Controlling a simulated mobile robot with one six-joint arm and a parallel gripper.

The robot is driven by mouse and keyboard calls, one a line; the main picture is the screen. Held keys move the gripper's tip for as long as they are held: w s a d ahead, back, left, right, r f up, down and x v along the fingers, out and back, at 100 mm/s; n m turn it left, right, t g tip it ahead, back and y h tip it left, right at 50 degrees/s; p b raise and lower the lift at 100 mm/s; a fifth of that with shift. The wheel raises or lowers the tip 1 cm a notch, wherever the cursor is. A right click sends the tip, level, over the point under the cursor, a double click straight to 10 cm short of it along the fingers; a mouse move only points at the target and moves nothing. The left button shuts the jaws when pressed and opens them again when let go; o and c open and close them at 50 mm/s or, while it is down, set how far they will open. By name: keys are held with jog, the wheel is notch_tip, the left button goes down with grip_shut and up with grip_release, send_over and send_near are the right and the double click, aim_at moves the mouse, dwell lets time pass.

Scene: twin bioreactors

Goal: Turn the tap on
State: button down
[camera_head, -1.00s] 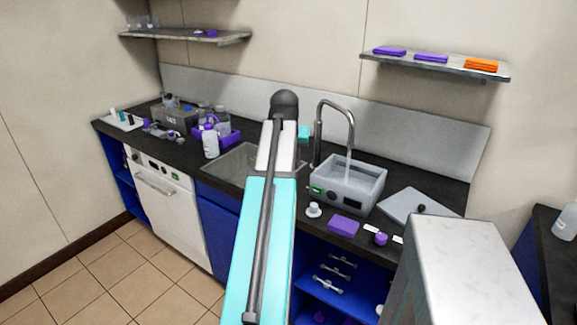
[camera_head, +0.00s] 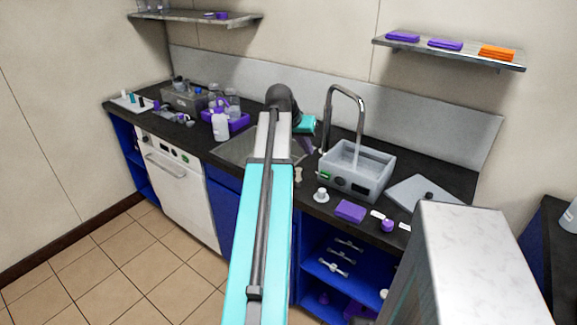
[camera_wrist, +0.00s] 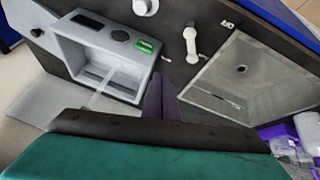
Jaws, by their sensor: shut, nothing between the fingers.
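The tap is a tall curved metal spout (camera_head: 343,92) behind the grey box-shaped bath (camera_head: 377,161). A pale, thin streak hangs from the spout's end into the bath; it looks like water. My gripper (camera_head: 304,146) is shut and empty, pointing down near the sink's right side, left of the spout. In the wrist view its purple fingers (camera_wrist: 161,98) are together between the bath (camera_wrist: 72,48) and the sink basin (camera_wrist: 252,72). A pale knobbed piece (camera_wrist: 191,42) stands on the counter beyond the fingertips; I cannot tell if it is the tap's lever.
A purple box (camera_head: 350,211) and a small white round piece (camera_head: 321,195) are on the counter before the bath. A flat grey plate (camera_head: 420,191) lies right of it. A pale block (camera_head: 470,250) is at front right.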

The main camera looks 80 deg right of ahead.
jog(key=n+g+p, duration=0.1)
jog(key=g+p, duration=0.1)
jog(key=p, duration=0.1)
send_over(298, 178)
jog(key=w, duration=0.3)
jog(key=f, duration=0.2)
jog(key=w+a+f+n+p, duration=0.2)
jog(key=w+a+p, duration=0.1)
jog(key=w, duration=0.6)
jog(key=shift+d, duration=0.1)
jog(key=shift+p+x, duration=1.8)
jog(key=shift+x, duration=3.05)
jog(key=shift+s+d+r+p, duration=0.15)
jog(key=shift+s+p, duration=0.15)
jog(key=shift+s, duration=0.2)
jog(key=shift+s+d+f+p, duration=0.1)
jog(key=shift+s+d+p, duration=0.15)
jog(key=shift+s, duration=0.2)
jog(key=shift+s+d+p, duration=0.2)
jog(key=shift+s+p, duration=0.25)
jog(key=shift+s, duration=0.55)
